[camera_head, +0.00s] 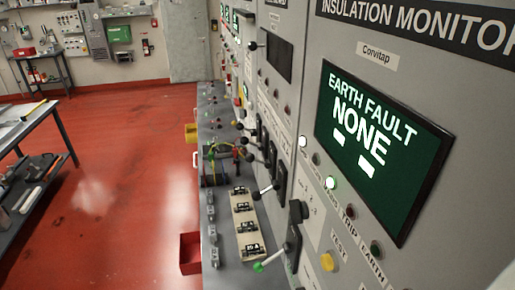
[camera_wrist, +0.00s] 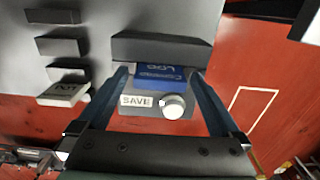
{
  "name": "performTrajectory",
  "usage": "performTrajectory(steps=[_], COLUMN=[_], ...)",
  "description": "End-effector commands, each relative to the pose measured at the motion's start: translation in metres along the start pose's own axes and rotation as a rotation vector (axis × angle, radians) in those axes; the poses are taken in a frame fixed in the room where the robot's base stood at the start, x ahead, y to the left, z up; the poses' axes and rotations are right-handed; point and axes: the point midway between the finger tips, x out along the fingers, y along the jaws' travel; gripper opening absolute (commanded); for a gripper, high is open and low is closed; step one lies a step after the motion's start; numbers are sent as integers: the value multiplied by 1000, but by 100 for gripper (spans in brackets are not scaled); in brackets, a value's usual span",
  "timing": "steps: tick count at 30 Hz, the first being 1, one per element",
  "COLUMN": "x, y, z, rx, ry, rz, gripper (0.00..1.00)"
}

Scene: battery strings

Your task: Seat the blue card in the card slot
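The blue card (camera_wrist: 160,76) shows in the wrist view with upside-down lettering reading LOG and Corvitap. Its far edge meets a wide dark hood (camera_wrist: 160,48) on a grey panel; how deep it sits under the hood cannot be told. My gripper (camera_wrist: 160,75) has its two dark fingers on either side of the card, their tips near the hood. Neither my gripper nor the blue card can be made out in the head view.
A SAVE label (camera_wrist: 136,101) and a round white knob (camera_wrist: 173,106) lie between the fingers. Several smaller dark hoods are at left, one with a pale card (camera_wrist: 64,92). In the head view, a narrow bench (camera_head: 225,270) runs along the cabinets; red floor (camera_head: 120,200) is open.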

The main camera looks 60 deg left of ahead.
Motion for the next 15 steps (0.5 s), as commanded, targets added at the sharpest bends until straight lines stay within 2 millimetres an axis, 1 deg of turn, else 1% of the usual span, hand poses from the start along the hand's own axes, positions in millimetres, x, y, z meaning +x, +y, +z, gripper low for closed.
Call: performTrajectory(steps=[4,8,11,15], x=[-2,-12,-27,-57], y=[0,1,1,1], z=[0,0,1,1], rx=[0,0,0,1], ry=[0,-1,-3,-3], rz=[1,2,5,5], gripper=[100,100,100,100])
